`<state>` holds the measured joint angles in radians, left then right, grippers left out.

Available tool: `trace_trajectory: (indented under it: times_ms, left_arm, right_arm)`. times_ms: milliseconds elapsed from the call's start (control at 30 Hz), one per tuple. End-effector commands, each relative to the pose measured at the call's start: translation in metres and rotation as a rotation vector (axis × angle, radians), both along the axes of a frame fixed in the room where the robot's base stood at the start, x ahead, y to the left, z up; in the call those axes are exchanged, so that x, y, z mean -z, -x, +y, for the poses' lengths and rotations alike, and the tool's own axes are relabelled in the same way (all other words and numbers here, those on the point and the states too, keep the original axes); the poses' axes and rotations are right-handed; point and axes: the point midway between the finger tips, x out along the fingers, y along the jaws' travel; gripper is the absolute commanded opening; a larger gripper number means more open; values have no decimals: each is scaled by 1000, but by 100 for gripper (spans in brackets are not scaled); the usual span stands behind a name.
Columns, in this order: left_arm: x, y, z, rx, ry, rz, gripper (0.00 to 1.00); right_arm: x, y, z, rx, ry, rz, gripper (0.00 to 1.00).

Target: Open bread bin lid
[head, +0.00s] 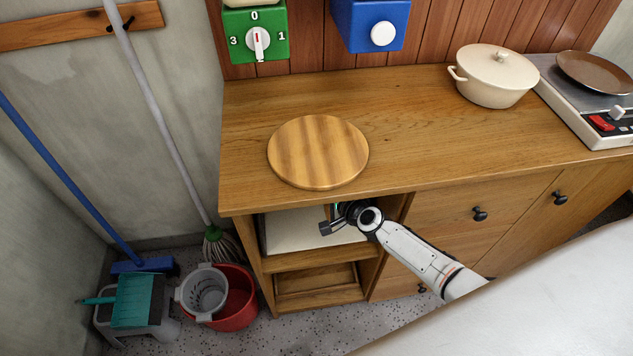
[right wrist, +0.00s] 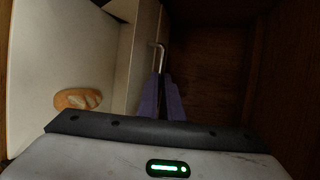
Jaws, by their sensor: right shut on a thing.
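The cream bread bin (head: 293,232) stands in the upper open compartment of the wooden cabinet. In the right wrist view its pale panel (right wrist: 65,45) fills the left side and carries a loaf-shaped brown patch (right wrist: 78,100). A thin metal handle (right wrist: 158,48) sticks out beside a pale strip of the bin. My right gripper (head: 332,222) is at the compartment's opening, in front of the bin's right part. In the wrist view its purple fingers (right wrist: 161,100) are shut on the handle's end. The arm hides part of the bin, and I cannot tell how far the lid is open. My left gripper is not in view.
A round wooden board (head: 318,152) lies on the countertop (head: 420,130) above the compartment. A cream pot (head: 494,76) and a stove (head: 590,105) stand to the right. A red bucket (head: 238,298) and mop are left of the cabinet. Dark compartment walls (right wrist: 210,50) are close to the gripper.

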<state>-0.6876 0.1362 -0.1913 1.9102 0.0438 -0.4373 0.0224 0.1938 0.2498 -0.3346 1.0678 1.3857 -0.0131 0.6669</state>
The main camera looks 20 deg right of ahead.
Motion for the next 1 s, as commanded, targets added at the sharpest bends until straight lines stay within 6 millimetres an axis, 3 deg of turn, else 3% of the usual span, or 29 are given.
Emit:
trace_trajectory:
  times_ms: [33,167,567,1000]
  left_arm:
    - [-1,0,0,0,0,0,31]
    - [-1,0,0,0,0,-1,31]
    - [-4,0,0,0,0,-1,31]
    - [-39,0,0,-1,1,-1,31]
  right_arm:
    - [-9,-5,0,3,-2,-17,0]
    - [-8,-5,1,3,-3,-15,24]
    - [-6,3,0,0,-2,-5,25]
    - [-37,74,-14,1,-1,-7,25]
